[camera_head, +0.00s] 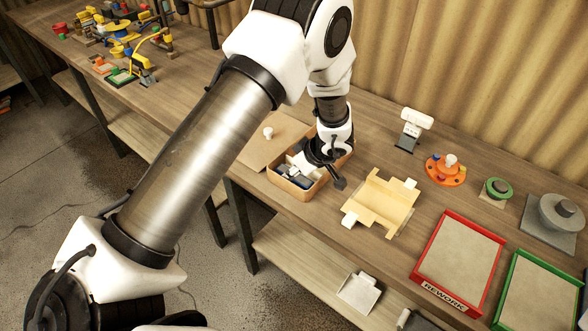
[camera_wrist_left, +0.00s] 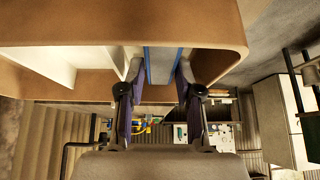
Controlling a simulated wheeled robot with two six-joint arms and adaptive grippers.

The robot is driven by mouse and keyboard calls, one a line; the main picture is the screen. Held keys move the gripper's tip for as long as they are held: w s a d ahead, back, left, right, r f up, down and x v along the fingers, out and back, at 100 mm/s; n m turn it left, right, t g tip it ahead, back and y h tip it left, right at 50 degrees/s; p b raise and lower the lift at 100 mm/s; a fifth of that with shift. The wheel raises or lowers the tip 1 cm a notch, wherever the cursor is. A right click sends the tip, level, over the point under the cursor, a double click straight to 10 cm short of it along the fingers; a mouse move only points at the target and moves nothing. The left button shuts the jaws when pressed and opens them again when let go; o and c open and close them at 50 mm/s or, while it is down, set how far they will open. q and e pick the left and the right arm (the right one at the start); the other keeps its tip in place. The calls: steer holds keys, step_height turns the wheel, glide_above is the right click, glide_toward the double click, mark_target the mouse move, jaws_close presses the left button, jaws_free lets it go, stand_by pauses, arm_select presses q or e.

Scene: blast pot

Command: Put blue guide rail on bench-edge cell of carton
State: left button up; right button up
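The carton (camera_head: 292,190), an open brown box with light inner dividers, stands near the bench's front edge; its wall also fills the top of the left wrist view (camera_wrist_left: 205,28). My left gripper (camera_head: 322,172) reaches down into the carton. In the left wrist view, a grey rail with blue edges, the blue guide rail (camera_wrist_left: 162,65), lies between the fingertips of my left gripper (camera_wrist_left: 160,75). The fingers are apart, one on each side of the rail. I cannot tell whether both touch it. The arm and gripper hide part of the carton's inside. My right gripper is not in view.
A tan tray-like fixture (camera_head: 380,204) stands right of the carton, and a red-rimmed REWORK tray (camera_head: 430,240) further right. A white stand (camera_head: 411,130) is at the back.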

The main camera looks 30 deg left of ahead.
arm_select(q)
steer(key=shift+w, duration=0.15)
steer(key=shift+r, duration=0.15)
steer(key=v, duration=1.2)
